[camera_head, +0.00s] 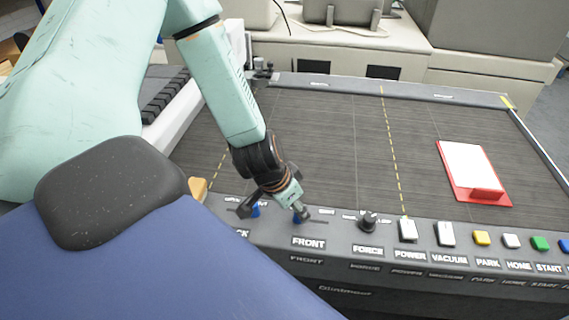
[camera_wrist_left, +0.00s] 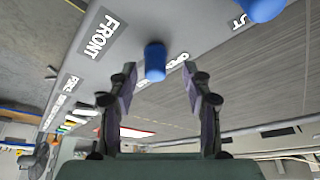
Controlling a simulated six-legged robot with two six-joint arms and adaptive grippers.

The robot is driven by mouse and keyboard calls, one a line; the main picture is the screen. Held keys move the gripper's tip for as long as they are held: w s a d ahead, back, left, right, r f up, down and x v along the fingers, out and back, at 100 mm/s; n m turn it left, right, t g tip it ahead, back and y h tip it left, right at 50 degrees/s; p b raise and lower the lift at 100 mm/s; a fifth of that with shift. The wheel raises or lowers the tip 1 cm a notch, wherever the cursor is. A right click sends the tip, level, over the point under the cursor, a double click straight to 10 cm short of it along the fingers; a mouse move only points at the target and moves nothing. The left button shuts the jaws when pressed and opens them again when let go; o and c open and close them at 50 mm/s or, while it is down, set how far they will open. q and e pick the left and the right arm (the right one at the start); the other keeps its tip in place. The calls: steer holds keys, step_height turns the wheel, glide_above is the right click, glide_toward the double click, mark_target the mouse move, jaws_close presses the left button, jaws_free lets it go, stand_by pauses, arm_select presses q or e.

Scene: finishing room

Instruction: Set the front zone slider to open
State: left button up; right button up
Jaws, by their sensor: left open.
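The front zone slider is a blue knob (camera_wrist_left: 155,62) on the grey control strip, beside the FRONT label (camera_wrist_left: 102,35), in the left wrist view. In the head view the knob (camera_head: 297,217) is mostly covered by my gripper, just above the FRONT label (camera_head: 309,243). My left gripper (camera_head: 274,208) is low over the strip. In the left wrist view its two fingers (camera_wrist_left: 160,76) are spread and empty, with the knob between and beyond the tips. Small lettering shows beside the knob; I cannot tell the slider's exact setting. My right gripper is out of view.
A second blue slider knob (camera_head: 255,210) stands just left. A black FORCE dial (camera_head: 368,221), white switches (camera_head: 408,230) and coloured buttons (camera_head: 482,238) line the strip to the right. A red-and-white block (camera_head: 470,168) lies on the dark bed (camera_head: 330,140), otherwise largely clear.

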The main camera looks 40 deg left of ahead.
mark_target(288, 224)
arm_select(q)
steer(key=shift+v, duration=1.45)
steer(key=shift+s+d+r, duration=0.15)
steer(key=shift+s+r, duration=0.05)
steer(key=shift+r, duration=0.4)
steer(key=v, duration=0.6)
steer(key=shift+f, duration=0.1)
